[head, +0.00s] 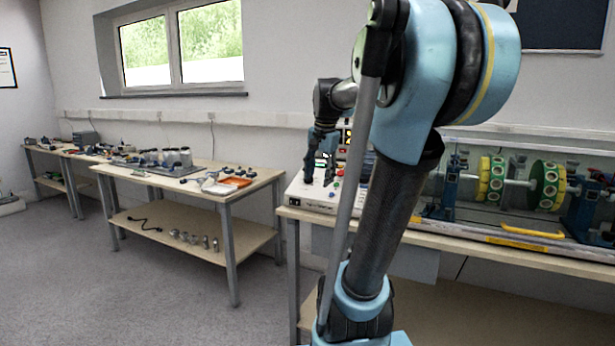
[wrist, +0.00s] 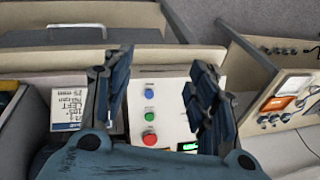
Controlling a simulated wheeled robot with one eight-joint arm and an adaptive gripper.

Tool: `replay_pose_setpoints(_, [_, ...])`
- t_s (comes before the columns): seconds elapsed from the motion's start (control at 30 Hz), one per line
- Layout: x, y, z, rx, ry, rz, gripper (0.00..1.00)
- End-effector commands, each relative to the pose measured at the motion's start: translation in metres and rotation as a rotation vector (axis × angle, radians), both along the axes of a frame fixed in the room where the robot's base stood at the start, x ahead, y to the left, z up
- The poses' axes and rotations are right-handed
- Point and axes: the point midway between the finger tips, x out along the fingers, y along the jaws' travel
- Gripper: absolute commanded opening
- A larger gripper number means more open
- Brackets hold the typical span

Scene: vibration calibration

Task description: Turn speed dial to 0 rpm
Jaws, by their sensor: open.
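The white control box (head: 312,197) stands on the left end of the right-hand bench in the head view. Its pale top panel (wrist: 170,100) shows in the wrist view with a blue button (wrist: 151,94), a green button (wrist: 149,114) and a red button (wrist: 150,139). A small lit green display (wrist: 188,146) is partly covered by my right finger. My gripper (head: 320,181) points down over the box. In the wrist view my gripper (wrist: 163,62) has its fingers apart with nothing between them. I cannot make out the speed dial; my fingers or arm may hide it.
A glass-fronted rig with green and yellow discs (head: 547,186) stands right of the box, with a yellow handle (head: 527,229) in front. Another bench (head: 200,186) with small parts and an orange tray (head: 235,182) is to the left. Open grey floor (head: 150,280) lies before it.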

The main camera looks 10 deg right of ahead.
Motion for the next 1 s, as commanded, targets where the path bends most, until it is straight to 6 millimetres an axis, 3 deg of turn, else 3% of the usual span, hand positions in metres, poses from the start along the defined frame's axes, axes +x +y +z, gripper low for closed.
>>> replay_pose_setpoints(0.03, [0.02, -0.002, 0.015, 0.016, -0.001, -0.052, 0.53])
replay_pose_setpoints(0.2, [0.081, -0.007, 0.055, 0.078, -0.007, -0.245, 0.53])
replay_pose_setpoints(0.43, [0.145, -0.013, 0.092, 0.147, -0.01, -0.451, 0.53])
replay_pose_setpoints(0.53, [0.161, -0.015, 0.099, 0.165, -0.01, -0.505, 0.53])
replay_pose_setpoints(0.73, [0.173, -0.016, 0.1, 0.179, -0.011, -0.545, 0.53])
replay_pose_setpoints(1.0, [0.184, -0.014, 0.065, 0.178, -0.011, -0.544, 0.53])
